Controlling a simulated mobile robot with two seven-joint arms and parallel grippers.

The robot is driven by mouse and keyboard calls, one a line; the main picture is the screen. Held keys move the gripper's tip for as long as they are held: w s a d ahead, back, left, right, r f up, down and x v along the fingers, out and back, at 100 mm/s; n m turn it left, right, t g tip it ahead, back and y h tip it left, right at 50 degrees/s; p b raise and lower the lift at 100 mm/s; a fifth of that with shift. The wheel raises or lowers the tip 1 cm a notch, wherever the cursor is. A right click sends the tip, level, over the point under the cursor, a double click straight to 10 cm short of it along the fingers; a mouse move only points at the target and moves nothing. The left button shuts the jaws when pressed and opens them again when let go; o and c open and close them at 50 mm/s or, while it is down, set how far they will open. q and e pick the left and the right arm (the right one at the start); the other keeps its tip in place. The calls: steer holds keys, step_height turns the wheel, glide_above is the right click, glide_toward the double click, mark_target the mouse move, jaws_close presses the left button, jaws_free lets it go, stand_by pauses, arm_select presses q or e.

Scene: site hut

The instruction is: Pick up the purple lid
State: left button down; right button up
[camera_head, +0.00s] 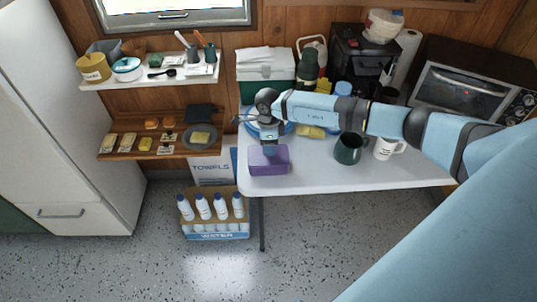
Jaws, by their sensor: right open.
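The purple lid (269,167) shows as a purple, box-like shape at the front left corner of the white table (315,180). My right gripper (269,150) points down over its top, with the arm reaching in from the right. The jaws are open, but the fingertips are small and dark against the purple, so I cannot tell whether they touch it. The gripper hides part of the lid's top and back edge. My left gripper is not in view.
A dark green mug (348,149) and a white mug (388,148) stand to the right. A yellow item (311,132) lies behind, partly under my arm. A green box (265,68), a coffee maker (361,58) and a toaster oven (462,92) stand at the back. The table front is clear.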

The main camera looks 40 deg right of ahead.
step_height(320, 180, down, 2)
steer(key=shift+s+f, duration=0.1)
steer(key=shift+f, duration=0.15)
jaws_close()
steer(key=shift+r, duration=0.1)
